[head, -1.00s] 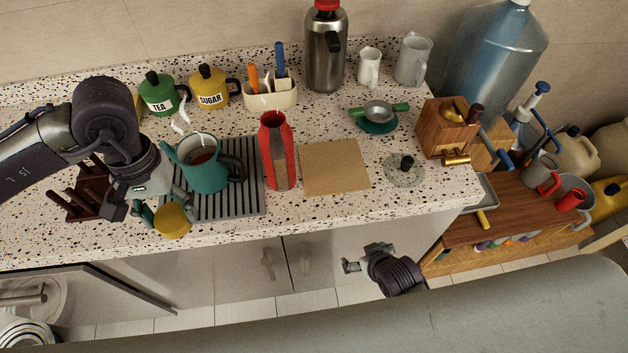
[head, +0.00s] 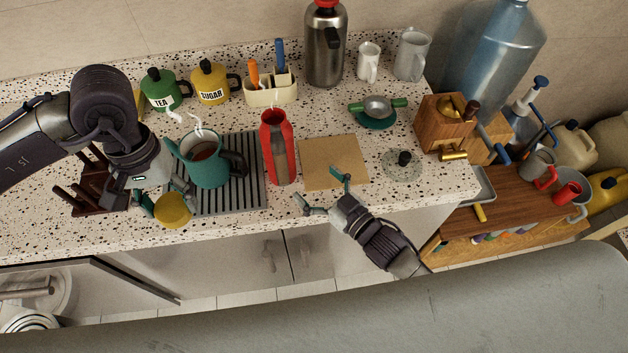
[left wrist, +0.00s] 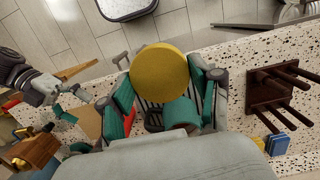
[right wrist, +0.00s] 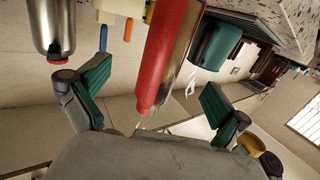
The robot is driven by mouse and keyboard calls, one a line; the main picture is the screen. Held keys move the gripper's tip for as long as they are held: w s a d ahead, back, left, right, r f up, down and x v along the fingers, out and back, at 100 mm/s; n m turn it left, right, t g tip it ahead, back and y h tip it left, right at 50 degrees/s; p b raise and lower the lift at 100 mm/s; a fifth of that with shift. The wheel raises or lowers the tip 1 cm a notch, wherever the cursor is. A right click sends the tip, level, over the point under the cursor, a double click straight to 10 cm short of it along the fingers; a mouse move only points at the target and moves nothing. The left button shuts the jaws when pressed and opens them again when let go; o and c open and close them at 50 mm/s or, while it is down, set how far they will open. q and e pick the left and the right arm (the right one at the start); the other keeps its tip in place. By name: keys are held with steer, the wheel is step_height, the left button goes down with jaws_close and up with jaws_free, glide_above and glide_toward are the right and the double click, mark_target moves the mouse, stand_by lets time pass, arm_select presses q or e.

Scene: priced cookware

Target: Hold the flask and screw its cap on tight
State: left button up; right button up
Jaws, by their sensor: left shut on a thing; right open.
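The red flask (head: 278,150) with a grey panel stands upright on the counter, its top uncapped with faint steam above it. My left gripper (head: 166,203) is shut on a round yellow cap (head: 173,211), held near the counter's front edge, left of the flask and apart from it. The cap also shows between the fingers in the left wrist view (left wrist: 160,73). My right gripper (head: 322,188) is open and empty, in front of the flask and to its right. In the right wrist view the flask (right wrist: 166,55) shows between the spread fingers, not visibly touched.
A steaming teal pot (head: 206,162) stands on the ribbed mat (head: 245,200), left of the flask. A tan board (head: 333,160) lies to its right and a utensil holder (head: 270,94) stands behind it. A dark peg rack (head: 95,190) sits by my left arm.

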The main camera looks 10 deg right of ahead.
steer(key=shift+a+r+n+y, duration=0.3)
steer(key=shift+a+y, duration=0.05)
steer(key=shift+y, duration=0.15)
arm_select(q)
steer(key=shift+f, duration=0.15)
arm_select(e)
steer(key=shift+w+a, duration=0.2)
steer(key=shift+w, duration=0.05)
arm_select(q)
step_height(320, 180, down, 4)
steer(key=b, duration=0.4)
steer(key=shift+f, duration=0.1)
arm_select(e)
steer(key=x, duration=1.1)
steer(key=shift+r, duration=0.1)
steer(key=shift+c, duration=0.2)
steer(key=c, duration=1.8)
